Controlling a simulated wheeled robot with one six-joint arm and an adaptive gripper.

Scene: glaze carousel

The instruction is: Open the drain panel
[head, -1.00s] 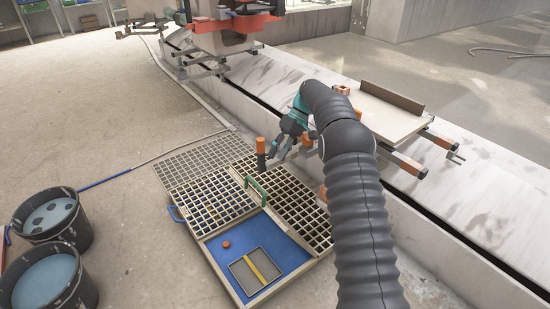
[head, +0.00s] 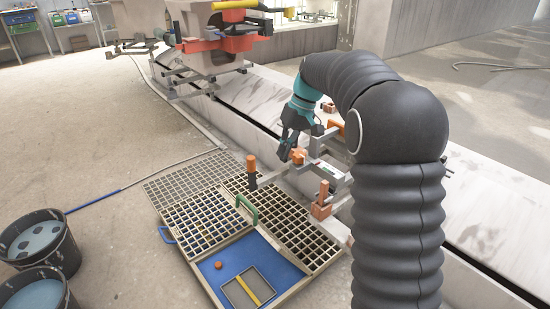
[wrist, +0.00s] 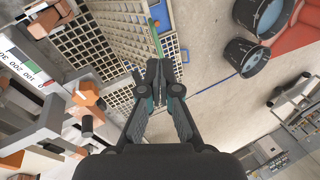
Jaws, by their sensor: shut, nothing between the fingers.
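The drain panel is a slatted grate (head: 205,219) in a pale frame in the floor, with a green handle (head: 247,209) at its right edge and a blue handle (head: 168,236) at its left. Beside it is a blue recess (head: 277,262) holding a small orange ball (head: 218,265) and a grey tray with a yellow strip (head: 250,288). My gripper (head: 290,154) is shut and empty, behind and right of the green handle, apart from it. In the wrist view, the green handle (wrist: 155,38) lies beyond my shut fingertips (wrist: 158,72).
An orange-topped post (head: 251,171) stands at the grate's back edge. Orange clamps (head: 322,200) and grey bars lie close right of my gripper, by the long pale channel (head: 480,215). Two dark buckets (head: 42,243) stand left. Open floor (head: 100,130) lies at the left.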

